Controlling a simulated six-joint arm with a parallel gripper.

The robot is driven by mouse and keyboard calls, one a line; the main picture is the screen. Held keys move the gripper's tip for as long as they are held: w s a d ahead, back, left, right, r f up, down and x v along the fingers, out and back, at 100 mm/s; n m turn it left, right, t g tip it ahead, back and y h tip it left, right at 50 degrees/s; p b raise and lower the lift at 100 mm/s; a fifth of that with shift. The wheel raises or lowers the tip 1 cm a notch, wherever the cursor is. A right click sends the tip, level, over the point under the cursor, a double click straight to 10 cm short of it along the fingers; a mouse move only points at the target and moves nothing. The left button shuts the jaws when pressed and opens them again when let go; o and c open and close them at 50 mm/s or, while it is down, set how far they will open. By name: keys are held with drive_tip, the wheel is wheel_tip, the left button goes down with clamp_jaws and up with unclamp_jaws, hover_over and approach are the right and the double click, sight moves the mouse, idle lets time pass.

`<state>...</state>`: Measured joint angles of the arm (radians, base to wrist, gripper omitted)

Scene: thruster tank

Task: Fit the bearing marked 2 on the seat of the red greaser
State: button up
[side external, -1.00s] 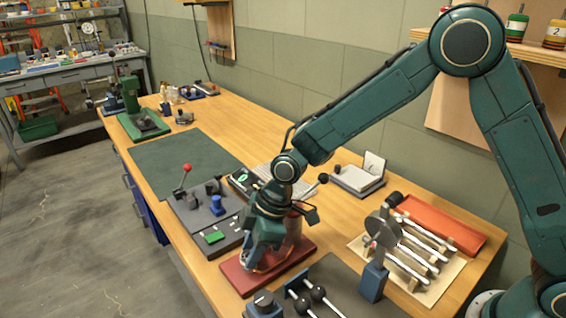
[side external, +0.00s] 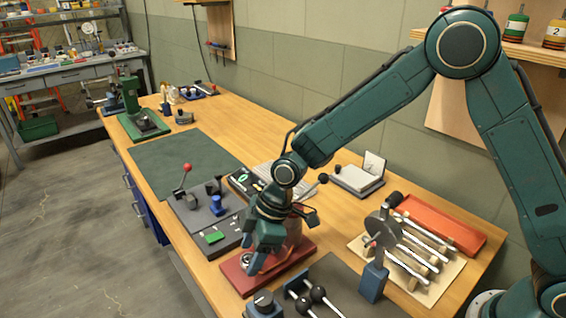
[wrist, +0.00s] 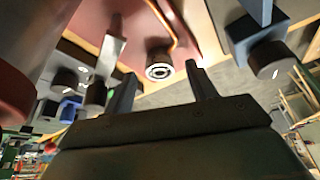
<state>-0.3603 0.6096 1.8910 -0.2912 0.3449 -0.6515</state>
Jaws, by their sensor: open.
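A small ring (side external: 246,260), apparently the bearing, sits at the base's left end. In the wrist view, its pale ring face (wrist: 158,71) shows on a dark round stub, beside the red base (wrist: 110,20). No number is readable on it.
A grey board with a red-knobbed lever (side external: 187,168) stands left of the greaser. A dark mat with black-knobbed rods (side external: 318,293) is in front. A blue stand with a grey disc (side external: 372,280) and a rack of rods (side external: 420,250) lie right. The green mat (side external: 180,160) is clear.

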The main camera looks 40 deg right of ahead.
drive_tip(key=v, duration=1.3)
drive_tip(key=shift+d+r, duration=0.2)
drive_tip(key=shift+r, duration=0.15)
drive_tip(key=shift+s, duration=0.15)
drive_tip(key=s+d+r+m+t+h, duration=0.2)
drive_tip(key=s+d+r+m, duration=0.4)
drive_tip(key=s+d+r, duration=0.4)
drive_tip(key=s+d+m+t+h, duration=0.1)
drive_tip(key=s+d+m, duration=0.2)
drive_tip(key=s, duration=0.4)
drive_tip(key=s+d+f+m+h, duration=0.1)
drive_tip(key=s+d+m, duration=0.3)
drive_tip(key=s+d, duration=0.2)
drive_tip(key=shift+s+d+t, duration=0.2)
drive_tip(key=shift+s+t, duration=0.2)
drive_tip(key=shift+s, duration=0.05)
